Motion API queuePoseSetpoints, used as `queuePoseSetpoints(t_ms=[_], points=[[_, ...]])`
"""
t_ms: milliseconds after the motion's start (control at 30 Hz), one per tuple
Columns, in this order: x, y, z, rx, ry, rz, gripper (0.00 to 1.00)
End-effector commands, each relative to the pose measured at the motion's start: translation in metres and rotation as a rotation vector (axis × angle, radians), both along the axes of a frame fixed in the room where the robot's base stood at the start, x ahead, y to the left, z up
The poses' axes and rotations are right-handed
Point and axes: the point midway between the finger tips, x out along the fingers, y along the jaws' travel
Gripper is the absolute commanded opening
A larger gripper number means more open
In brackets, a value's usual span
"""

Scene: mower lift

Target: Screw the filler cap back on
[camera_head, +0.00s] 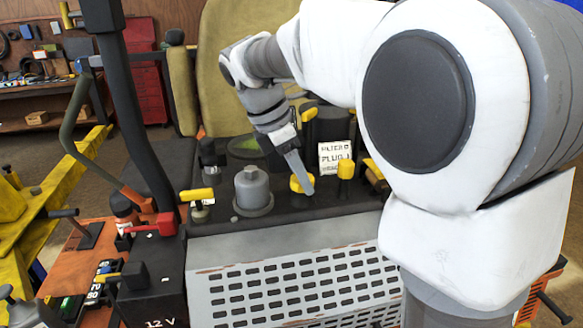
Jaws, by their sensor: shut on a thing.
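My gripper (302,182) reaches down to the dark top deck of the machine, fingers pointing down and slightly right. It is shut on a small yellow cap (296,185), which I take to be the filler cap. The fingers hide part of the cap. The cap sits low at the deck, with a dark part beneath it. I cannot tell whether it is seated on a filler neck or how its thread stands.
Left of the cap stands a grey domed canister (252,188). A yellow-topped post (346,168) and a lettered white sign (335,157) are close on the right. A yellow T-handle (197,194) is farther left. A vented grey panel (300,280) is in front.

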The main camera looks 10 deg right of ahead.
Motion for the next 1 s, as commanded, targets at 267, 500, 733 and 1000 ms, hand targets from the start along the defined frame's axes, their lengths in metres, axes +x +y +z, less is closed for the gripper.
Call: queuePoseSetpoints(t_ms=[267, 500, 733, 1000], points=[[-0.0013, 0.0016, -0.0029, 0.004, 0.020, -0.171, 0.00], [0.0008, 0.0020, -0.0082, 0.003, 0.018, -0.461, 0.00], [0.0009, 0.0025, -0.0080, 0.003, 0.016, -0.550, 0.00], [0.0019, 0.0029, -0.0085, 0.005, 0.016, -0.596, 0.00]])
